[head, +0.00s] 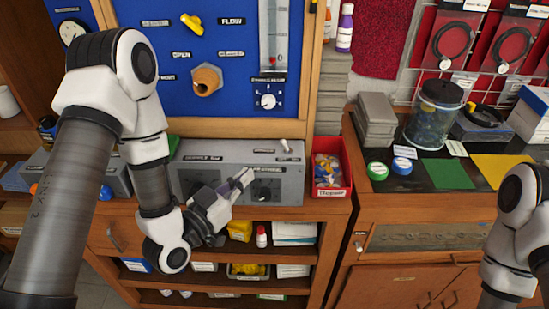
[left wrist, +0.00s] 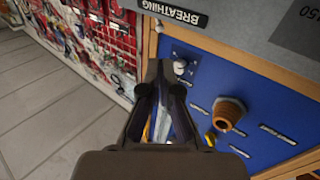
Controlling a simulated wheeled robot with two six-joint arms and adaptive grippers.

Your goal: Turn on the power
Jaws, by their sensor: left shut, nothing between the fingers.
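A grey control box (head: 190,185) stands on the wooden bench under the blue panel. A small light toggle (head: 285,146) sticks up from its top right part, beside small labels that I cannot read. Whether the tips touch the box I cannot tell. The left gripper (left wrist: 163,68) also shows shut in the left wrist view. My right gripper is out of view.
The blue panel (head: 180,40) has a yellow valve lever (head: 191,22), a brown knob (head: 206,80) and a white dial (head: 268,101). A red bin (head: 331,178) stands close right of the grey box. Shelves with bottles and boxes lie below.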

